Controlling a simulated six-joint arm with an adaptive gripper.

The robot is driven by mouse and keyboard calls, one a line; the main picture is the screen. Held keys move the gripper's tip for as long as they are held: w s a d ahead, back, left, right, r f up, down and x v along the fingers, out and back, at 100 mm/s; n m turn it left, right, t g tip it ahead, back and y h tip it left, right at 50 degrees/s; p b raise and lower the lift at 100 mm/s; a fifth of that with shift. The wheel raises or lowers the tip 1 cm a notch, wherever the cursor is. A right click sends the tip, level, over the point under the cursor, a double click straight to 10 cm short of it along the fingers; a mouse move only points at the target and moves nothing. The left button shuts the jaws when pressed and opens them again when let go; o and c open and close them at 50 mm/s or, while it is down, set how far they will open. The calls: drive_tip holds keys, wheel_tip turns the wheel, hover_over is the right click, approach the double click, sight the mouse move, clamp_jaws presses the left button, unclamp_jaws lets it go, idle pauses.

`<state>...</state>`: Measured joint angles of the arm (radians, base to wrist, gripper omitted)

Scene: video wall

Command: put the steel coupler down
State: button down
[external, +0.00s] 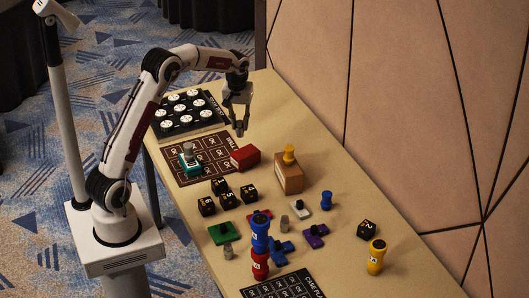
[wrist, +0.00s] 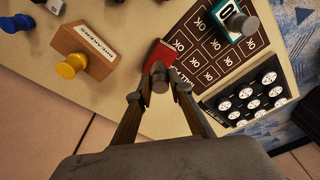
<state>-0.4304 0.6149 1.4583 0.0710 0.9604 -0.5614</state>
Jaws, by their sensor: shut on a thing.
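My gripper (external: 239,128) hangs down over the far part of the table, close to the wall side. In the wrist view my gripper (wrist: 159,82) has its fingertips closed on a small grey steel coupler (wrist: 159,74). In the wrist view the coupler overlaps the near end of a red block (wrist: 162,54); its exact height above the table is hard to tell. Another grey cylinder (wrist: 243,22) sits on a teal block (wrist: 231,15).
A black tray with white round pieces (external: 187,112) is at the back left. A wooden box (external: 289,178) carries a yellow knob. Several numbered black cubes (external: 207,206) and coloured parts fill the front.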

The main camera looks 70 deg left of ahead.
sight(240, 136)
drive_tip(key=shift+f, duration=0.1)
drive_tip(key=shift+f, duration=3)
drive_tip(key=shift+f, duration=0.1)
drive_tip(key=shift+f, duration=1.75)
drive_tip(key=shift+f, duration=0.1)
drive_tip(key=c, duration=1.8)
unclamp_jaws()
drive_tip(key=shift+s+d+r, duration=0.1)
drive_tip(key=shift+d+r, duration=0.1)
drive_tip(key=shift+r, duration=1.7)
drive_tip(key=shift+s+d+r, duration=0.1)
drive_tip(key=shift+d+r, duration=0.05)
drive_tip(key=shift+r, duration=1.75)
